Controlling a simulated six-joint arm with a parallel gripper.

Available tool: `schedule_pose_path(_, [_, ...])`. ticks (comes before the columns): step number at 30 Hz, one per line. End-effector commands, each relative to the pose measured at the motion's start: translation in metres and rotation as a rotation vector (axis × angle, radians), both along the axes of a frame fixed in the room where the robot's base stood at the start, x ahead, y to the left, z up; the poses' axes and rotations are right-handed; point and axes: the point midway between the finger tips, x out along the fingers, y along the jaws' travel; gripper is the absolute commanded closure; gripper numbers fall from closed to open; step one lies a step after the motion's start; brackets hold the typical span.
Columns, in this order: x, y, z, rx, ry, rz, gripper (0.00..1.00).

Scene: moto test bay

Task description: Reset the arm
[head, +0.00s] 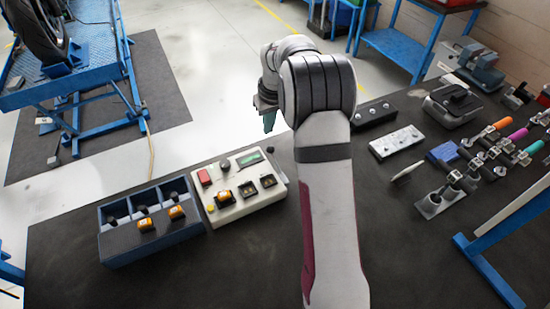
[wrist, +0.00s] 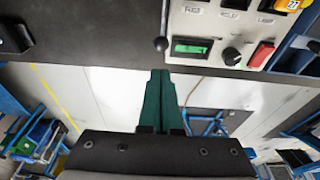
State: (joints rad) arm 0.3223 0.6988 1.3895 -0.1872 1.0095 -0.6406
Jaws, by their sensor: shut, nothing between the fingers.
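My arm rises from the bottom of the head view and bends over at the top, so it hides part of the bench behind it. My gripper (head: 269,119) hangs at the left of the bend, with green fingers pointing down beyond the bench's far edge. In the wrist view my gripper (wrist: 157,75) shows its two green fingers together, shut with nothing between them. The fingertips appear near the edge of the dark bench top, apart from the control box.
A cream control box (head: 243,206) with switches and a green display stands on the dark bench (head: 150,285). Beside it is a blue bin (head: 150,222) with orange-topped items. Tools and handles (head: 490,150) crowd the right side. A blue lift (head: 85,90) stands on the floor beyond.

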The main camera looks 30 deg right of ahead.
Motion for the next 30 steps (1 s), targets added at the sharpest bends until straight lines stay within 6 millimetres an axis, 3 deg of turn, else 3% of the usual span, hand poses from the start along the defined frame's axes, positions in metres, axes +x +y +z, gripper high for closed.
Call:
schedule_pose_path(14, [-0.001, 0.001, 0.004, 0.001, 0.001, -0.002, 1.0])
schedule_pose_path(17, [-0.019, 0.022, 0.026, 0.021, 0.01, -0.029, 1.0])
schedule_pose_path(20, [-0.078, 0.07, 0.07, 0.072, 0.047, -0.113, 1.0])
schedule_pose_path(23, [-0.165, 0.122, 0.1, 0.127, 0.103, -0.221, 1.0])
schedule_pose_path(24, [-0.202, 0.138, 0.105, 0.144, 0.129, -0.264, 1.0])
schedule_pose_path(27, [-0.282, 0.166, 0.102, 0.176, 0.186, -0.357, 1.0])
schedule_pose_path(30, [-0.336, 0.179, 0.091, 0.192, 0.228, -0.424, 1.0])
